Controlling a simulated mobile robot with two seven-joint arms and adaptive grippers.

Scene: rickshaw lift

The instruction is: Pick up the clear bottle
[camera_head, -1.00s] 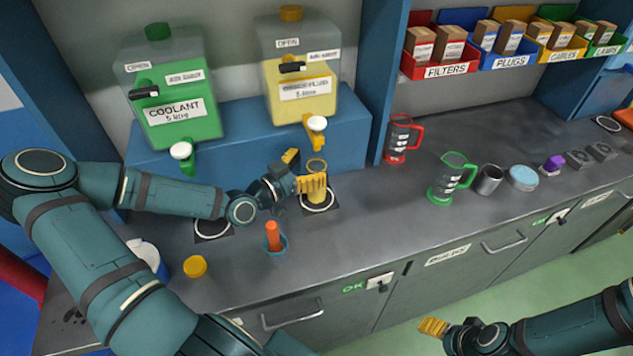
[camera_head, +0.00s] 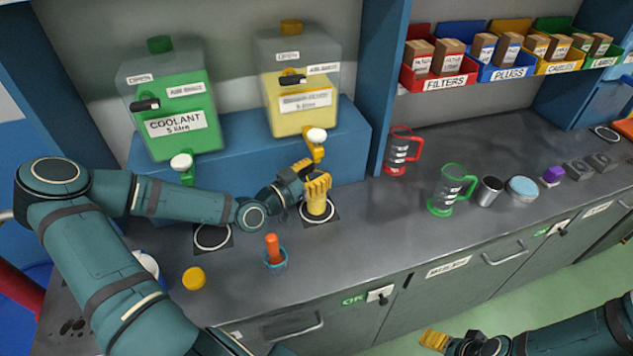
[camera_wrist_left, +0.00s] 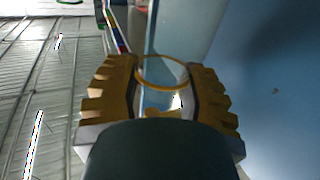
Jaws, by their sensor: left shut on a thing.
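The clear bottle (camera_head: 317,210) stands on the ringed black pad (camera_head: 334,216) below the spout of the yellow tank, and its lower part looks yellow. My left gripper (camera_head: 317,186) is shut on it near the top, and its yellow fingers hide much of it. In the left wrist view the bottle's round yellow rim (camera_wrist_left: 162,72) shows between the two fingers (camera_wrist_left: 163,95). I cannot tell if the bottle touches the pad. My right gripper (camera_head: 434,340) is low at the front, away from the bench, with its finger gap unclear.
The yellow tank (camera_head: 303,118) and spout (camera_head: 317,138) stand close above the bottle, with the green coolant tank (camera_head: 178,130) to the left. A yellow cap (camera_head: 194,279) and a blue cup (camera_head: 276,262) with an orange item are in front. Red (camera_head: 397,160) and green (camera_head: 447,192) jugs stand right.

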